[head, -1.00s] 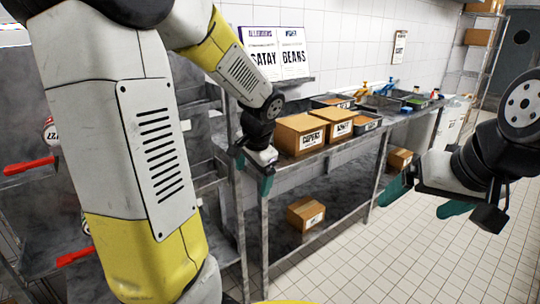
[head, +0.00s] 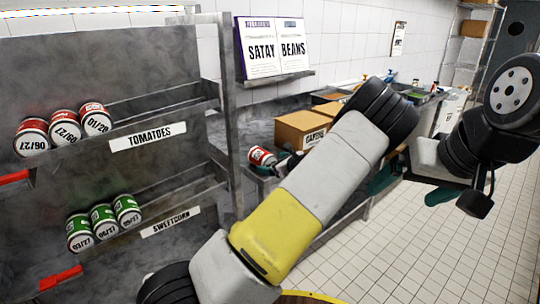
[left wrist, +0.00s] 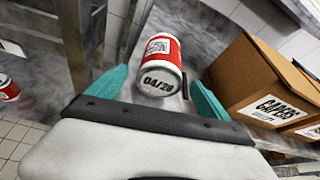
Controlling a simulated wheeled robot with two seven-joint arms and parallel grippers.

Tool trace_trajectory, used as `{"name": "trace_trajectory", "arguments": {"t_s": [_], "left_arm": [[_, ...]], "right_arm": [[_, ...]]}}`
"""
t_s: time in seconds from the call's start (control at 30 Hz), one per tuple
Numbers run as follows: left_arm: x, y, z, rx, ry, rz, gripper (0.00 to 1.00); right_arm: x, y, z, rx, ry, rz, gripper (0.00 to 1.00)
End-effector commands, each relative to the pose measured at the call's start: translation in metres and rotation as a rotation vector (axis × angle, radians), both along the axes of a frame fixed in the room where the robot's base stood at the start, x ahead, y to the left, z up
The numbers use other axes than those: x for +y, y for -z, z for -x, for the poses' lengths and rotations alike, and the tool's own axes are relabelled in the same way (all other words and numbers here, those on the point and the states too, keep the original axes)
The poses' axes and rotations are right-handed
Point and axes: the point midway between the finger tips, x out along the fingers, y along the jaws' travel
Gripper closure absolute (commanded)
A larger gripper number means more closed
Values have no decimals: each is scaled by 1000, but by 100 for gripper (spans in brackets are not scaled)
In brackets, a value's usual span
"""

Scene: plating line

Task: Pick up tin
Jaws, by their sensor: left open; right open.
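A red and white tin (head: 262,156) shows beside the near end of the steel table, tilted in the head view. In the left wrist view the tin (left wrist: 156,66) has its end, marked 04/28, towards the camera. It lies between the two teal fingers of my left gripper (left wrist: 158,90), which is open with a finger on each side. I cannot tell whether the fingers touch it or what bears it. In the head view my left gripper (head: 284,163) is largely hidden by the tin and my arm. My right gripper (head: 412,187) is open and empty at the right.
At left, a sloped rack holds red tins (head: 65,128) labelled TOMATOES and green tins (head: 104,222) labelled SWEETCORN. A cardboard box labelled CAPERS (head: 300,128) stands on the table close to my left gripper. A sign reading SATAY BEANS (head: 270,48) is above. Floor at right is clear.

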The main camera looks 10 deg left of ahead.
Motion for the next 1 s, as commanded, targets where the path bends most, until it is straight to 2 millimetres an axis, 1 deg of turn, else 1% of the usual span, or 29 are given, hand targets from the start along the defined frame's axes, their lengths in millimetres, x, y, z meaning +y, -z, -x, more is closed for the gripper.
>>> {"name": "trace_trajectory", "arguments": {"t_s": [0.27,0.47,0.57,0.7,0.87,0.9,0.97,1.0], "left_arm": [[22,9,-18,0,-5,2,9],[44,10,-38,-1,-6,2,9],[53,16,-46,0,-5,2,9],[57,18,-50,0,-4,2,9],[57,18,-50,0,-3,3,9],[57,18,-50,0,-3,3,11],[56,18,-50,0,-4,4,23],[56,18,-50,0,-4,4,31]], "right_arm": [[0,0,0,0,0,0,9],[0,0,0,0,0,0,9],[0,0,0,0,0,0,9],[0,0,0,0,0,0,9],[0,0,0,0,0,0,9],[0,0,0,0,0,0,9],[0,0,0,0,0,0,9],[0,0,0,0,0,0,9]]}}
